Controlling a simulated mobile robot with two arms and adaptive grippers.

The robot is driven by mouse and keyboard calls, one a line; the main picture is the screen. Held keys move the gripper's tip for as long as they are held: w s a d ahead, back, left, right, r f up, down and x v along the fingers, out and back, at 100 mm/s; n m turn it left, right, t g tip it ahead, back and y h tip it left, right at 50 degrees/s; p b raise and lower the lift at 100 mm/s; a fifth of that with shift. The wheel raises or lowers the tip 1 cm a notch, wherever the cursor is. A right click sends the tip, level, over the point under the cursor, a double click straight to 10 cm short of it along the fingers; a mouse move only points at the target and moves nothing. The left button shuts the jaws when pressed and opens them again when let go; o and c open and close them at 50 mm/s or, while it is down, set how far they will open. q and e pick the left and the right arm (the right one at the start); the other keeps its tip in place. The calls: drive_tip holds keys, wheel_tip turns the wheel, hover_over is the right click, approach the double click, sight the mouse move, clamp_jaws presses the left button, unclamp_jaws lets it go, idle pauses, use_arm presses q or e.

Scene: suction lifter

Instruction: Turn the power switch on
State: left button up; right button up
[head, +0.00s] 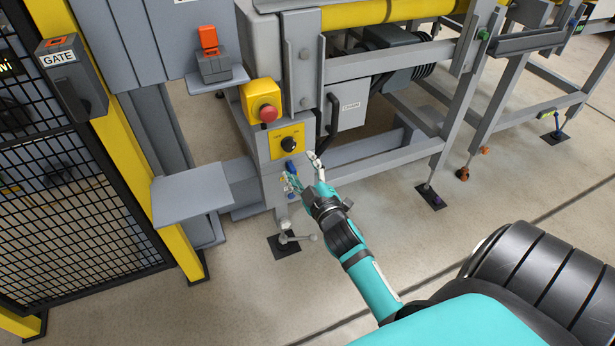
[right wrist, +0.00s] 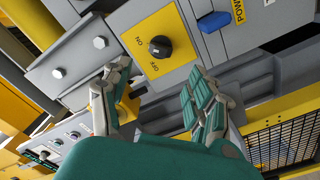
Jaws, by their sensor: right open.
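The power switch is a black rotary knob (head: 289,144) on a yellow plate on the grey machine post. In the right wrist view the knob (right wrist: 160,47) sits on the yellow plate (right wrist: 178,25) beside ON and OFF lettering. I cannot tell for sure which mark it points to. My right gripper (head: 303,168) is open and empty, just below the plate in the head view. In the right wrist view its spread fingers (right wrist: 160,82) stand either side below the knob, apart from it. My left gripper is not in view.
A yellow box with a red emergency button (head: 268,113) sits just above the switch. A grey shelf (head: 192,192) juts out at left, near a mesh gate (head: 70,190). Open floor lies in front.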

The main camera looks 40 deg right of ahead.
drive_tip(key=shift+v, duration=1.7)
